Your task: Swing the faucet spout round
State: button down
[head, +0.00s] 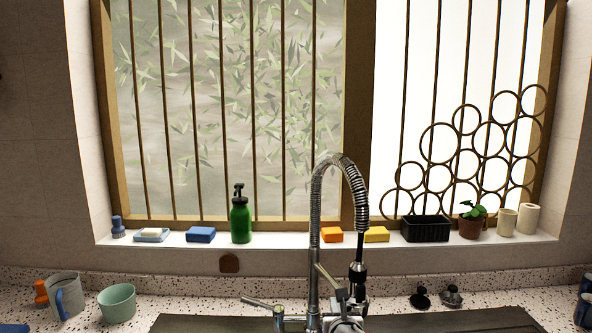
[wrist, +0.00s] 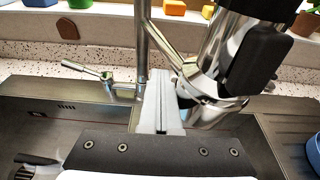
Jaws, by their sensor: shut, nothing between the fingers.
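The faucet (head: 314,230) stands at the back of the sink, with a tall post and a coiled spout (head: 352,178) arching over to the right. Its black and chrome spray head (head: 358,272) hangs down at the right. In the wrist view the spray head (wrist: 222,62) is large and close, and the post (wrist: 143,45) is behind. The lever handle (wrist: 88,68) points left. My gripper (wrist: 160,75) is shut and empty, its fingers just left of the spray head and in front of the post. I cannot tell whether they touch it.
The sink (head: 450,322) lies below, with a blue item (wrist: 312,150) at its right. A mug (head: 66,296) and a green cup (head: 117,303) stand left on the counter. The sill holds a green bottle (head: 240,220), sponges and a plant (head: 472,222).

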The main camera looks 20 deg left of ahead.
jog(key=shift+w+d, duration=0.4)
jog(key=shift+d, duration=0.1)
jog(key=shift+w+a+b, duration=0.15)
jog(key=shift+w+b, duration=0.25)
jog(key=shift+w, duration=0.55)
jog(key=p+v, duration=0.1)
jog(key=v, duration=0.9)
jog(key=shift+s, duration=0.15)
dwell(0.4)
